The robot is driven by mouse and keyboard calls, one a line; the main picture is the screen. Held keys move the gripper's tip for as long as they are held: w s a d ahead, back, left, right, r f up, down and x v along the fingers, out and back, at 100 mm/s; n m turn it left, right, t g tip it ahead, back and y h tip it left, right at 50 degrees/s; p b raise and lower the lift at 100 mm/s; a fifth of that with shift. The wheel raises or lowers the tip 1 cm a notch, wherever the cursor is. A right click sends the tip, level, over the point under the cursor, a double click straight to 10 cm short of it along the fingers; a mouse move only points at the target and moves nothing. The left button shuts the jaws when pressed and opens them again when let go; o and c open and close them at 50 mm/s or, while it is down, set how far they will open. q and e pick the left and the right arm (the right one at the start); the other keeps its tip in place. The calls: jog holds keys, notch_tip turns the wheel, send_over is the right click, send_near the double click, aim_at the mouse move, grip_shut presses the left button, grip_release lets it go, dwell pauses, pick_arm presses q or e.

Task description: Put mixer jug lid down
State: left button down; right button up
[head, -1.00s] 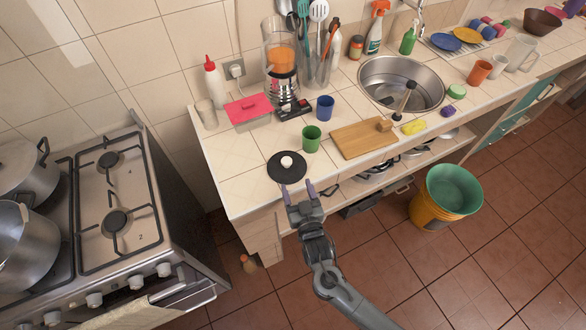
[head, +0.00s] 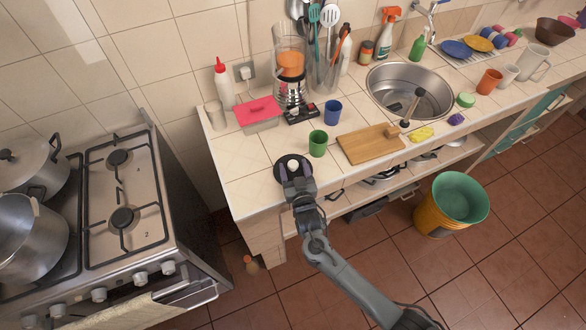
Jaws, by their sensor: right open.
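The mixer jug lid (head: 281,174) is a dark round disc with a pale knob (head: 292,165) in its middle. It appears to lie flat on the counter near the front edge, left of the green cup. My right gripper (head: 294,172) is over the lid's front part, with its open fingers at the knob, one on each side. The gripper hides the front of the lid, and I cannot tell if the fingers touch the knob. The mixer (head: 291,70) with an orange filling stands at the back against the tiled wall. My left gripper is not in view.
A green cup (head: 318,144) stands close to the right of the lid, with a blue cup (head: 333,112) behind it. A red-lidded box (head: 258,112) is behind, and a wooden board (head: 366,146) lies further right. The counter left of the lid is clear.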

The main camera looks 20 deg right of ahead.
jog(key=c, duration=1.2)
